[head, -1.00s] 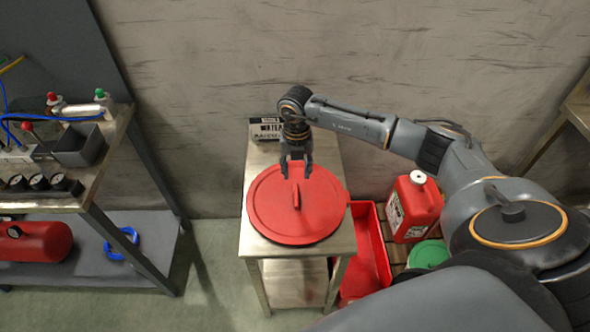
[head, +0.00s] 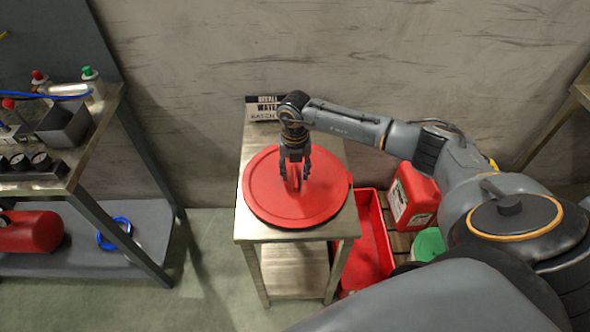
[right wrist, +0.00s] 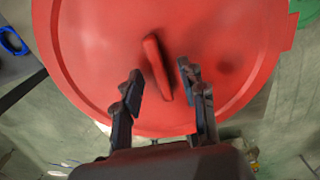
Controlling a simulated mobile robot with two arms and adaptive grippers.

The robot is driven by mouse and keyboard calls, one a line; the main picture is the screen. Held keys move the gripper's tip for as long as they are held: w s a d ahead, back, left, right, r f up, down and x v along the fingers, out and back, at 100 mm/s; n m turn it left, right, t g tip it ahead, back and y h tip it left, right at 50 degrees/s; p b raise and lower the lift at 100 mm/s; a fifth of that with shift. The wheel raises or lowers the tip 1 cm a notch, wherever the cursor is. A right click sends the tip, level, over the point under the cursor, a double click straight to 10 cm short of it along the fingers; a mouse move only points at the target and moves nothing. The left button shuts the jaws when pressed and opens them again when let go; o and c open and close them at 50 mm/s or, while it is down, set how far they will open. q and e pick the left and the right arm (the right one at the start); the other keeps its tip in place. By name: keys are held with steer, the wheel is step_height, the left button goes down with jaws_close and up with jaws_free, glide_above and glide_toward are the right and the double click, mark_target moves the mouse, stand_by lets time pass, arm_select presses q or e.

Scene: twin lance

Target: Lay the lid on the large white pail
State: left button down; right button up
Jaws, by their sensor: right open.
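The red round lid (head: 265,195) lies flat on a small steel table (head: 252,235) in the head view. It fills much of the right wrist view (right wrist: 90,50). A raised red bar handle (right wrist: 156,68) stands at its middle. My right gripper (head: 295,180) is above the lid at the handle. In the right wrist view its open fingers (right wrist: 160,82) stand on either side of the handle, with gaps visible. The large white pail is not visible in these frames. My left gripper is not in view.
A sign (head: 262,108) stands at the table's back by the wall. Right of the table are a red tray (head: 372,245), a red canister (head: 414,196) and a green round thing (head: 428,245). A shelf (head: 150,225) with a red cylinder (head: 30,232) stands at left.

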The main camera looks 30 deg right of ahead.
jaws_close()
steer(key=shift+r+p, duration=2.25)
steer(key=shift+r, duration=0.8)
